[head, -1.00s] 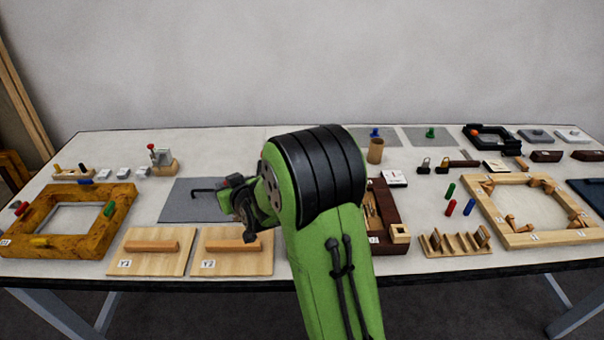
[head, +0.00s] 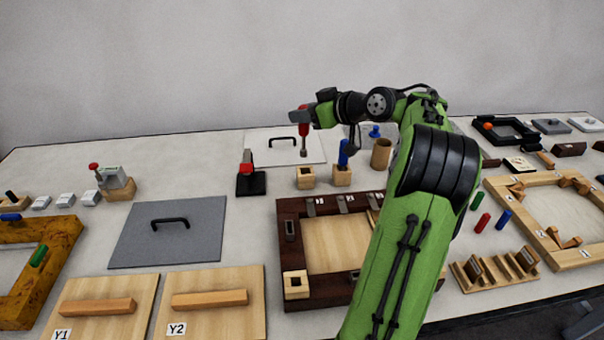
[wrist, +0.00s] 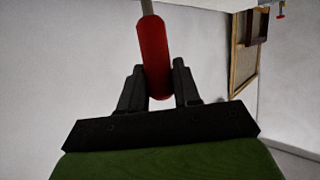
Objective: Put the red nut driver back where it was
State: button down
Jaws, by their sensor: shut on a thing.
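My gripper (head: 303,116) is shut on the red handle of the nut driver (head: 304,138), above the back part of the table. The driver hangs upright with its metal shaft down. In the wrist view the red handle (wrist: 153,50) sits between the two dark fingers (wrist: 158,88). Below the shaft tip stands a small wooden block (head: 306,181) with a dark hole in its top; the tip looks apart from it and above it. A second such block (head: 342,179), to the right, holds a blue-handled driver (head: 343,152) upright.
A red-and-black tool on a stand (head: 251,183) is to the left. A white panel with a black handle (head: 262,152) lies behind. A wooden cup (head: 381,153) stands to the right. A dark wooden frame (head: 291,262) lies in front. A grey handled panel (head: 205,250) is front left.

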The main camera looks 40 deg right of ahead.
aim_at(306, 151)
jog(key=f+b, duration=0.1)
jog(key=f, duration=0.2)
jog(key=f+b, duration=0.2)
jog(key=f, duration=0.1)
jog(key=f+b, duration=0.1)
jog(key=f, duration=0.2)
jog(key=shift+s+f, duration=0.2)
jog(key=shift+s, duration=0.1)
jog(key=shift+f+b, duration=0.25)
jog(key=shift+b, duration=0.15)
jog(key=c, duration=0.8)
grip_release()
jog(key=shift+r, duration=0.1)
